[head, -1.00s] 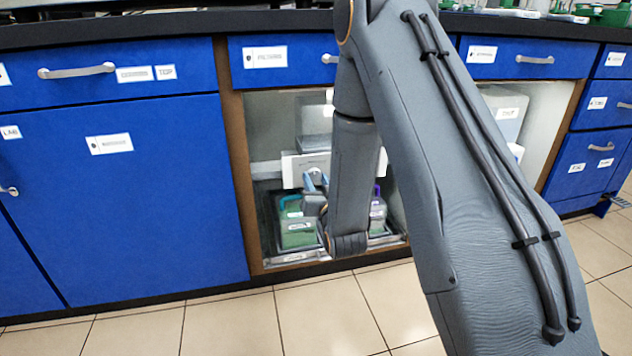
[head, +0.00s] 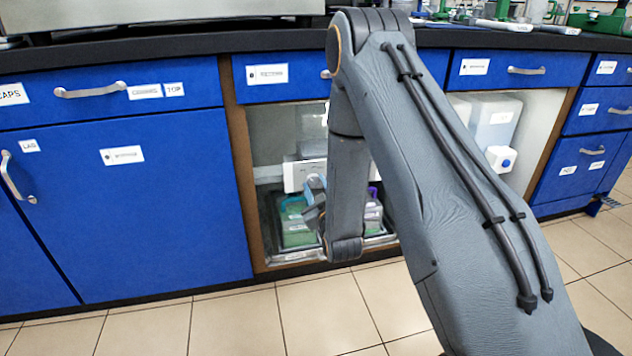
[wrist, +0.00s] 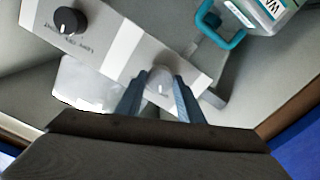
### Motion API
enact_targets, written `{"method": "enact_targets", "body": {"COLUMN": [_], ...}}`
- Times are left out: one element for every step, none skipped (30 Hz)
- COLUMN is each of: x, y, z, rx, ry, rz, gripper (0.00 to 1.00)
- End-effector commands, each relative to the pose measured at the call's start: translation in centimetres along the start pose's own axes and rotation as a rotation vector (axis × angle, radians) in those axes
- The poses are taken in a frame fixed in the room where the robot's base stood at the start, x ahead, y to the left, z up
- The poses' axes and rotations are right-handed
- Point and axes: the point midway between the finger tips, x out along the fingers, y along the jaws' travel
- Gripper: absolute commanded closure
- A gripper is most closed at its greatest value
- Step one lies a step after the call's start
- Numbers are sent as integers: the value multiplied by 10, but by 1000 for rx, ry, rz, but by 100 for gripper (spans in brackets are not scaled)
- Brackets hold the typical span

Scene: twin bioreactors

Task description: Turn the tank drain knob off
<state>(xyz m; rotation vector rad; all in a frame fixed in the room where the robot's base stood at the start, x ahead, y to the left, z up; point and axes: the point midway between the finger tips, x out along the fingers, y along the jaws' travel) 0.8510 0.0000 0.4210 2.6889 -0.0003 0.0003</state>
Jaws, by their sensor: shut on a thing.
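A light grey knob (wrist: 160,82) sits on a pale panel (wrist: 118,40) in the wrist view. My gripper (wrist: 160,92) has one blue finger on each side of it and is shut on it. A black round knob (wrist: 69,21) is farther left on the same panel; its lettering is too blurred and turned to read. I cannot tell from the lettering which knob is the tank drain. In the head view the panel (head: 298,174) shows inside the open cabinet bay, and my gripper (head: 314,196) is at its lower right, partly hidden by my arm.
A teal-handled container (wrist: 262,12) is close at the upper right in the wrist view; it also shows in the head view (head: 297,228). A purple-handled container (head: 373,212) stands beyond my arm. Wooden bay edges (head: 243,180) and blue cabinet doors (head: 130,210) flank the opening.

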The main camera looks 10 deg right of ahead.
Motion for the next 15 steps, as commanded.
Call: {"method": "enact_targets", "body": {"x": [-1,-1,-1,-1,-1,-1,-1,-1,-1,-1,-1,-1,-1,0,0], "y": [0,0,0,0,0,0,0,0,0,0,0,0,0,0,0], "z": [-1,-1,-1,-1,0,0,0,0,0,0,0,0,0,0,0], "rx": [-25,-41,-60,-73,-84,-99,-108,-116,-126,-132,-137,-142,-146,-148,-151], "ry": [-1,-1,-1,-1,-1,-1,-1,-1,-1,-1,-1,-1,-1,-1,-1], "rz": [-1,-1,-1,-1,-1,-1,-1,-1,-1,-1,-1,-1,-1,-1,-1], "gripper": [89,89,89,89,89,89,89,89,89,89,89,89,89,89,89]}}
